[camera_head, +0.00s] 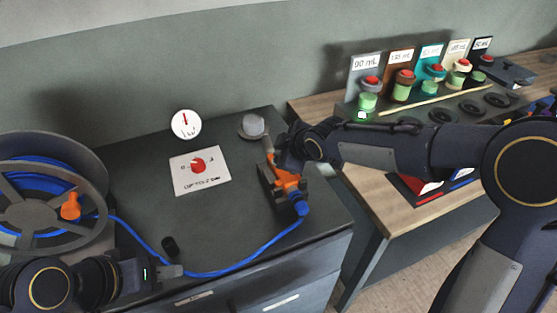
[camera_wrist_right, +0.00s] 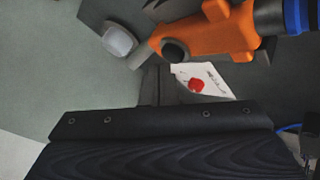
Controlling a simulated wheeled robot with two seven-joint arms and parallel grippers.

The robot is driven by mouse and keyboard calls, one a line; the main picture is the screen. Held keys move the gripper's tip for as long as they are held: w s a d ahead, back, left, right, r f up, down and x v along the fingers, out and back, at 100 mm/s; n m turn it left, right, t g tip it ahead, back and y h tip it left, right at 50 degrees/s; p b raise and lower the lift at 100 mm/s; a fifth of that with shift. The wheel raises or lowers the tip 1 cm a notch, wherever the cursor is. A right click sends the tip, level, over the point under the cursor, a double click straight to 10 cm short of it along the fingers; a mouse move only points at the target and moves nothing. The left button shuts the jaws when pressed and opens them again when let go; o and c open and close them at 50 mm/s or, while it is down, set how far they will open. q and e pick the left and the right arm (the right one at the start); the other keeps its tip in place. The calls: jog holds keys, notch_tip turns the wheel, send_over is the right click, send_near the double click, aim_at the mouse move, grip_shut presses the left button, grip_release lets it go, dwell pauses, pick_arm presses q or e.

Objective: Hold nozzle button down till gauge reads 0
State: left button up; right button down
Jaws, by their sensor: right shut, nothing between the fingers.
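The orange nozzle (camera_head: 287,184) sits in a dark holder on the grey bench, with a blue hose end at its front. In the right wrist view the nozzle (camera_wrist_right: 222,35) shows a round dark button (camera_wrist_right: 175,51). My right gripper (camera_head: 283,160) is at the nozzle. Its shut, empty fingers (camera_wrist_right: 156,68) point at the button's area; I cannot tell whether they touch it. The round white gauge (camera_head: 186,124) has a red needle pointing about straight up; its figures are too small to read. My left gripper (camera_head: 178,270) is low over the bench, away from the nozzle; its jaws are unclear.
A white card (camera_head: 200,171) with a red dial lies before the gauge. A blue hose (camera_head: 240,267) runs across the bench to a reel (camera_head: 40,205) at left. A small dark cylinder (camera_head: 170,247) is near my left gripper. A wooden table (camera_head: 395,212) with labelled dispensers stands right.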

jog(key=shift+f+b, duration=0.45)
jog(key=shift+f, duration=0.05)
dwell(0.7)
dwell(5.3)
jog(key=shift+r+p, duration=0.6)
jog(key=shift+r, duration=0.3)
jog(key=shift+r+p, duration=1.85)
jog(key=shift+r, duration=0.7)
